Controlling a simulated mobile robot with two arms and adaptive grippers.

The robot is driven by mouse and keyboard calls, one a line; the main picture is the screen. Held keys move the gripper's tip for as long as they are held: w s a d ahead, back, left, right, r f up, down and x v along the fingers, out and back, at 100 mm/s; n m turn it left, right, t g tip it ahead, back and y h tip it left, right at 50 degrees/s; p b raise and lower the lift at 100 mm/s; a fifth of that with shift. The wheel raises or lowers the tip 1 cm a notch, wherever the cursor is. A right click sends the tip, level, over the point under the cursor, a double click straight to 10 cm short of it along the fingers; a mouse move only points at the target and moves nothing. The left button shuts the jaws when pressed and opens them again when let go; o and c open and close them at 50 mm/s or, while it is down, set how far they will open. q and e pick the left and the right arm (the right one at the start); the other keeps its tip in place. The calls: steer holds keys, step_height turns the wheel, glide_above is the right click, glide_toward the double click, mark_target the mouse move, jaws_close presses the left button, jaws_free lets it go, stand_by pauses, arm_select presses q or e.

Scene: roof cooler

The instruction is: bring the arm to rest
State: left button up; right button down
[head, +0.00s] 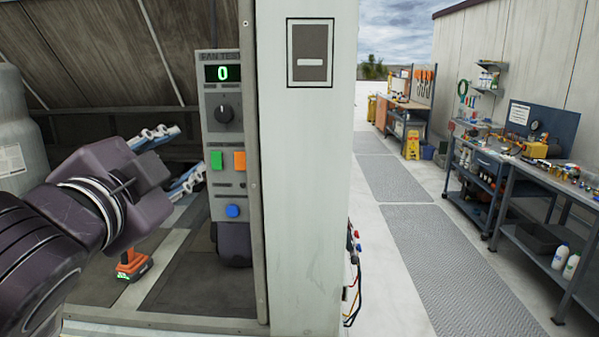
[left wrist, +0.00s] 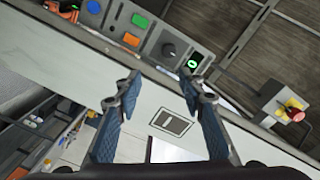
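My left gripper (head: 172,160) comes in from the left in the head view, in front of the open bay and just left of the grey control panel (head: 228,175). Its two blue-padded fingers are spread apart with nothing between them. In the left wrist view the open fingers (left wrist: 155,95) show with the white post and its switch plate (left wrist: 171,123) seen between them. The panel also shows there (left wrist: 140,25), with a lit green display, a knob and coloured buttons. The gripper appears apart from the panel. My right gripper is in neither view.
The white post (head: 306,200) stands right of the panel. A grey cylinder (head: 15,130) is at the left, and an orange tool (head: 133,265) lies on the bay floor. A red stop button (left wrist: 296,114) shows in the wrist view. A walkway (head: 430,250) runs beside workbenches (head: 530,240).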

arm_select(q)
step_height(320, 180, down, 34)
steer(key=n+g, duration=0.5)
steer(key=g, duration=0.2)
steer(key=s+a+f+n+g, duration=0.2)
steer(key=s+f+n+g, duration=0.15)
steer(key=s+f, duration=0.9)
steer(key=s+a+f+n+g, duration=0.2)
steer(key=s+f+g, duration=0.2)
steer(key=s+f, duration=0.85)
step_height(320, 180, down, 27)
steer(key=s, duration=0.1)
steer(key=s+a+f+g, duration=0.2)
steer(key=s+f, duration=1.3)
steer(key=s, duration=0.1)
steer(key=shift+s+a+m+y, duration=0.25)
steer(key=shift+s+m+y, duration=0.05)
steer(key=shift+s+m, duration=0.15)
